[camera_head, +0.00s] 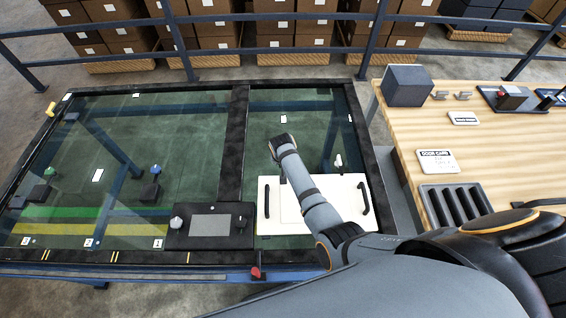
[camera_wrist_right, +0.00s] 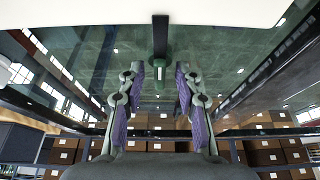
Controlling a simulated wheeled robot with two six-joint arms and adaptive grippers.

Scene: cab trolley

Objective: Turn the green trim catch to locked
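The green trim catch (camera_wrist_right: 160,71) is a small green knob with a pale mark, in the upper middle of the right wrist view. A dark bar (camera_wrist_right: 160,36) runs from it toward the top. My right gripper (camera_wrist_right: 159,76) is open, with one finger on each side of the catch; clear gaps show, and I see no contact. In the head view my right arm reaches over the white panel, and I cannot make out the catch or the gripper fingers there. My left gripper is in neither view.
The white panel (camera_head: 330,214) with dark handles lies on the glass-topped bench. A dark box with a grey screen (camera_head: 210,225) stands left of it, a red-topped lever (camera_head: 256,271) at the front edge. A wooden table (camera_head: 480,145) with a dark grey block (camera_head: 407,86) is at right.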

